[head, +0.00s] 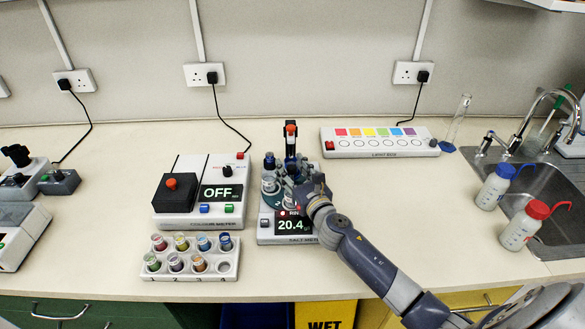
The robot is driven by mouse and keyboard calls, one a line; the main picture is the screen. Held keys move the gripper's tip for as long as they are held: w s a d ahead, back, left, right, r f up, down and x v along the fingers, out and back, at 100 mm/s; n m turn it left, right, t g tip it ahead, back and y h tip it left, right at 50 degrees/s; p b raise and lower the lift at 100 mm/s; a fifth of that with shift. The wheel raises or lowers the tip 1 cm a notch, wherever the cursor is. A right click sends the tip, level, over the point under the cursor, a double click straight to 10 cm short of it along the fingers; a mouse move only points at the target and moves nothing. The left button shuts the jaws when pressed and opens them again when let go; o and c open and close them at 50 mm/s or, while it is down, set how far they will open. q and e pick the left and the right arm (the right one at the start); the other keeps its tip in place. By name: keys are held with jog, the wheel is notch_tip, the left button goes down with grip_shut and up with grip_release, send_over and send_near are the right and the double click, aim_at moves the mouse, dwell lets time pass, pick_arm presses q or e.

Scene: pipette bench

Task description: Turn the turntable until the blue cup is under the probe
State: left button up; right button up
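The turntable (268,200) is a dark teal disc on the white salt meter (265,238), near the middle of the bench. Clear cups stand around it. One cup (269,184) shows at its left side; I cannot tell which cup is the blue one. The probe (290,131), with an orange top, stands on a dark post at the back of the meter. My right gripper (303,188) is at the turntable's right side and hides that part of it. Its fingers are dark and too small to tell open from shut. My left gripper is out of view.
Left of the salt meter stands a colour meter (184,220) reading OFF. In front of it is a white rack (186,266) of coloured vials. A light box (372,152) lies behind right. Wash bottles (494,188) stand by the sink.

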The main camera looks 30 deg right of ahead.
jog(key=shift+s, duration=0.35)
jog(key=s, duration=1.1)
jog(key=shift+s+a, duration=0.15)
jog(key=shift+a, duration=0.1)
jog(key=shift+r, duration=0.1)
